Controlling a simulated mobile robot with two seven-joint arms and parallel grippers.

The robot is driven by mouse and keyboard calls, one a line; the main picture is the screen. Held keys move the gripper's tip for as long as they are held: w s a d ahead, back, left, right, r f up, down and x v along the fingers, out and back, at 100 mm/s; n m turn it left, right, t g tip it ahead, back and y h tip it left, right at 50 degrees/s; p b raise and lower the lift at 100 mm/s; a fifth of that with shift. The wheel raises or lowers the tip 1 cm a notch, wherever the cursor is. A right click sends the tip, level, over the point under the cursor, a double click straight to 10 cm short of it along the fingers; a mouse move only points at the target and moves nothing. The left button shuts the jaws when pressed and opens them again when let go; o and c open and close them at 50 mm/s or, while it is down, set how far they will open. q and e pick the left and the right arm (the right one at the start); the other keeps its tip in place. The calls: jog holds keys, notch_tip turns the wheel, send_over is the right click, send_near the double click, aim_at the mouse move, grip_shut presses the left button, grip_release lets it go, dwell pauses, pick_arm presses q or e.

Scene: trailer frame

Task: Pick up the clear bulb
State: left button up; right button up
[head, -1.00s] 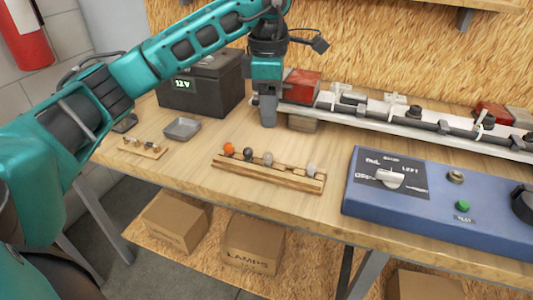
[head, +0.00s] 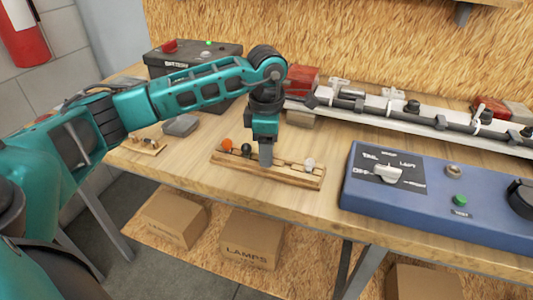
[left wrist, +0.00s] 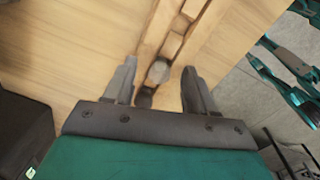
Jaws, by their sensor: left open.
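A wooden rack (head: 285,180) on the bench holds small bulbs in a row. An orange bulb (head: 227,145) and a dark bulb (head: 246,149) stand at its left, and a pale, whitish bulb (head: 309,164) near its right end. My left gripper (head: 266,158) points down over the middle of the rack and hides the grey bulb there. In the left wrist view that grey bulb (left wrist: 158,72) lies between the open fingers of the gripper (left wrist: 158,80), apart from both. I cannot tell which of the two pale bulbs is the clear one. My right gripper is out of view.
A blue control box (head: 430,205) stands right of the rack. A rail with cables (head: 400,118) runs behind it. A black battery (head: 195,70), a small grey tray (head: 180,125) and a smaller wooden rack (head: 140,146) are to the left. Cardboard boxes (head: 250,240) sit below.

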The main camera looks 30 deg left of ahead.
pick_arm(q)
jog(key=shift+f, duration=0.3)
jog(key=shift+c, duration=0.4)
jog(key=c, duration=0.7)
jog(key=shift+c, duration=0.2)
